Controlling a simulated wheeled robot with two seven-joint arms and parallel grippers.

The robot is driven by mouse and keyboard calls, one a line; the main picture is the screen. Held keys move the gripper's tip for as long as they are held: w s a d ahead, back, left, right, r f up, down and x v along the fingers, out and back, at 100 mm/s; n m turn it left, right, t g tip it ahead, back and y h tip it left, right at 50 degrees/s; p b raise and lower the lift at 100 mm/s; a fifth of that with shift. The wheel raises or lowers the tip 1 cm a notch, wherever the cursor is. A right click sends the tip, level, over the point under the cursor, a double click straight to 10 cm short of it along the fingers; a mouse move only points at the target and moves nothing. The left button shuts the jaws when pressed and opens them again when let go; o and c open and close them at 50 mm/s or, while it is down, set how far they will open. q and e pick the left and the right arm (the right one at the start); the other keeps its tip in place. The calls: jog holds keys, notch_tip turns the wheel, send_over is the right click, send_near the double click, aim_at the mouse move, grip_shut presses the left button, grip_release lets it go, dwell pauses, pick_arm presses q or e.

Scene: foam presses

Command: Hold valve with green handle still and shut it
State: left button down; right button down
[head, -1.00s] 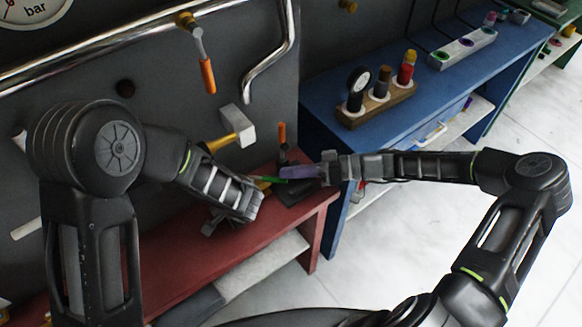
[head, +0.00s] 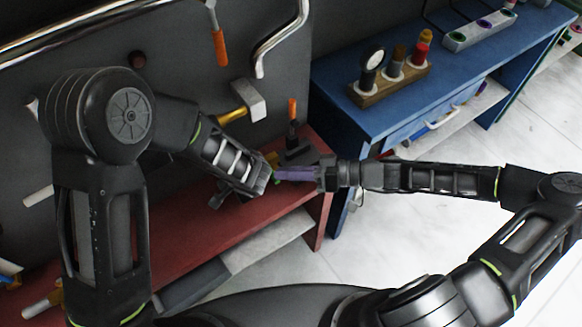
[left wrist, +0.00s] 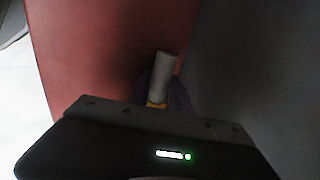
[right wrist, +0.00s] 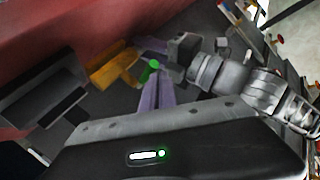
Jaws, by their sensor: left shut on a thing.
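The valve's green handle (right wrist: 150,68) is a small spot at the fingertips of my right gripper (right wrist: 151,78). A yellow-brass piece (right wrist: 110,68) beside it looks like the valve body. In the head view, the green handle (head: 277,181) shows between my two grippers. My left gripper (head: 262,178) is shut on the valve above the red bench. The left wrist view shows a whitish cylinder (left wrist: 165,64) with a yellow band beyond that gripper. My right gripper's purple fingers reach the handle from the right; whether they are closed on it is unclear.
A red bench (head: 190,240) lies below, against the grey wall. A grey-headed mallet (head: 248,100) and orange-handled tool (head: 220,48) are by the wall. A dark stand (head: 300,155) is on the bench. A blue bench (head: 350,110) holds a wooden rack (head: 395,88).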

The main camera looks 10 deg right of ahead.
pick_arm(q)
jog(key=shift+d, duration=0.4)
pick_arm(e)
jog(key=shift+s+a, duration=0.3)
jog(key=shift+a, duration=0.15)
jog(key=shift+r, duration=0.1)
pick_arm(q)
jog(key=shift+a, duration=0.1)
jog(key=shift+w, duration=0.1)
pick_arm(e)
jog(key=s+d+r, duration=0.5)
jog(key=s+d, duration=0.2)
jog(key=shift+d, duration=0.3)
jog(key=shift+r, duration=0.1)
pick_arm(q)
jog(key=c, duration=1.3)
grip_release()
jog(key=shift+o, duration=1)
jog(key=shift+a, duration=0.15)
